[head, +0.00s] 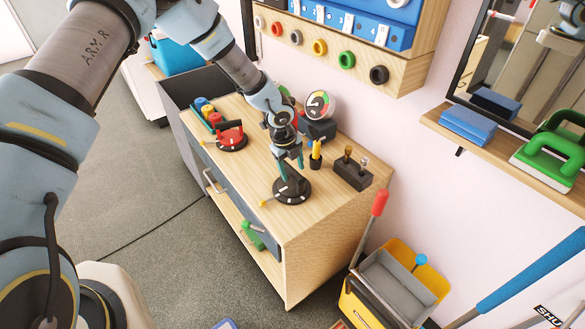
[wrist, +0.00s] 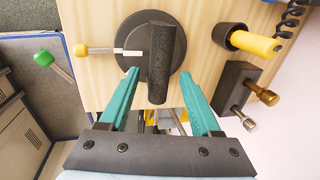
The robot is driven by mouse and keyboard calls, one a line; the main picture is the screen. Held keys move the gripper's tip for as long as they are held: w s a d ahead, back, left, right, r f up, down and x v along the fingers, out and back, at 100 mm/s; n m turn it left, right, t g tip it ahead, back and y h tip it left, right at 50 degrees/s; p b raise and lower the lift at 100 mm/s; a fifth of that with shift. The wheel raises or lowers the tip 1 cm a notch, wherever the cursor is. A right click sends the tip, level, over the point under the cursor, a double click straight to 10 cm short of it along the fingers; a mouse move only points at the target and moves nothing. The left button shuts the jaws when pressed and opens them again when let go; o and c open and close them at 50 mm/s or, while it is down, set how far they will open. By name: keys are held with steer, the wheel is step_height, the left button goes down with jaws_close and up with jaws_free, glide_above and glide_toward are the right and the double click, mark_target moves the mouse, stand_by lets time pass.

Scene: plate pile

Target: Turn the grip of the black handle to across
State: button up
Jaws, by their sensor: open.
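The black handle (wrist: 160,62) is a bar grip on a round black disc (wrist: 127,47), which carries a white mark on its left side. In the wrist view the grip runs up and down the picture. In the head view the disc (head: 292,194) lies on the wooden cabinet top near its front corner. My gripper (head: 291,168) is above it, pointing down. In the wrist view its teal fingers (wrist: 159,73) are open, one on each side of the grip's lower part, with visible gaps. Contact is not seen.
A yellow-tipped pin (wrist: 82,49) sits left of the disc. A yellow tool in a black holder (head: 315,158) and a dark block with knobs (head: 352,173) stand to the right. A red handle (head: 230,137) and a dial gauge (head: 320,104) are farther back. A green-knobbed lever (wrist: 43,58) shows below the edge.

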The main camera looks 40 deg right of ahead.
steer(key=shift+f, duration=0.4)
steer(key=shift+c, duration=0.2)
jaws_close()
